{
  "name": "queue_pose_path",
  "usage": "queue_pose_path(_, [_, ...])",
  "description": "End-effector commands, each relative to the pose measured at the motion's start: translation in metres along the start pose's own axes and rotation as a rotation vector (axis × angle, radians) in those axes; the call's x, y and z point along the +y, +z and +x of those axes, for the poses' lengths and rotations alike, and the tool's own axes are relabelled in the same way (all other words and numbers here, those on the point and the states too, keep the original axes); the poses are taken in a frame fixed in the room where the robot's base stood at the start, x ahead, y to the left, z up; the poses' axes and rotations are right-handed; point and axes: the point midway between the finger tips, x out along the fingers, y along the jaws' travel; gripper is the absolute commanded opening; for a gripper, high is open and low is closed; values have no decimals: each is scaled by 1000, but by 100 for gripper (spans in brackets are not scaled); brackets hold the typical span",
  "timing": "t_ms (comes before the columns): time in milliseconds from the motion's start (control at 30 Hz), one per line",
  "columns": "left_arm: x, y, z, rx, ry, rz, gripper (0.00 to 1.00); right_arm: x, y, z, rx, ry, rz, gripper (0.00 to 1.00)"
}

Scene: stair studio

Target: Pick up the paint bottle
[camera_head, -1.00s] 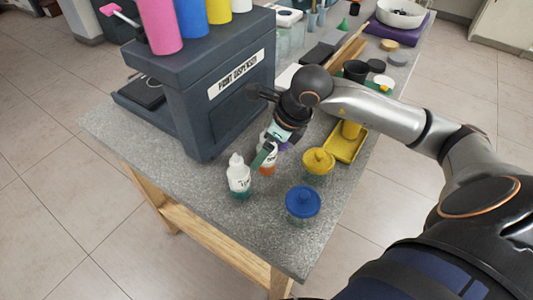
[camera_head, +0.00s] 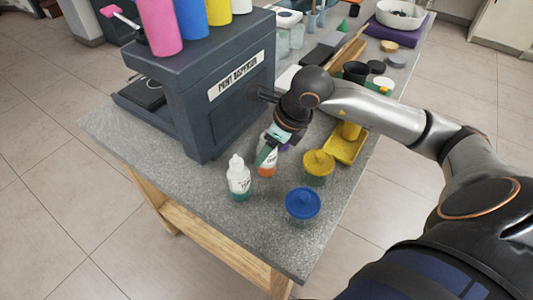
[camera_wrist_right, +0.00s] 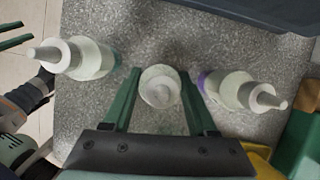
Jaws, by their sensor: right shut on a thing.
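A paint bottle with white upper part and orange lower part (camera_head: 266,170) stands on the grey table. My right gripper (camera_head: 268,152) is shut on it, with green fingers on either side. In the right wrist view the held bottle's round white top (camera_wrist_right: 160,86) shows between the fingers, seen from above. A white bottle with green contents (camera_head: 238,180) stands to its left; it also shows in the wrist view (camera_wrist_right: 78,58). A bottle with purple (camera_wrist_right: 235,91) stands on the other side, mostly hidden by my gripper in the head view.
A blue-lidded jar (camera_head: 302,204) and a yellow-lidded jar (camera_head: 318,163) stand close by on the right. A yellow tray (camera_head: 345,148) lies behind them. The dark paint dispenser (camera_head: 205,95) rises at left. The table's front-left corner is clear.

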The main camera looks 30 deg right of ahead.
Motion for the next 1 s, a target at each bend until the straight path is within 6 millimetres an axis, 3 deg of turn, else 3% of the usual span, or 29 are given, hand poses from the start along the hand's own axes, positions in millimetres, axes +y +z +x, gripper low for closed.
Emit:
queue_pose_path(267, [0,-3,0,4,0,1,50,-1,5,-9,-4,-2,-1,0])
queue_pose_path(433, [-1,-6,-2,8,-1,1,50,-1,15,-33,-7,-4,-2,0])
queue_pose_path(733, [-1,-3,1,7,-2,1,50,11,-11,-105,-2,-10,-3,0])
queue_pose_path(1000, [3,12,14,-10,11,0,50,19,-39,-127,2,-7,2,0])
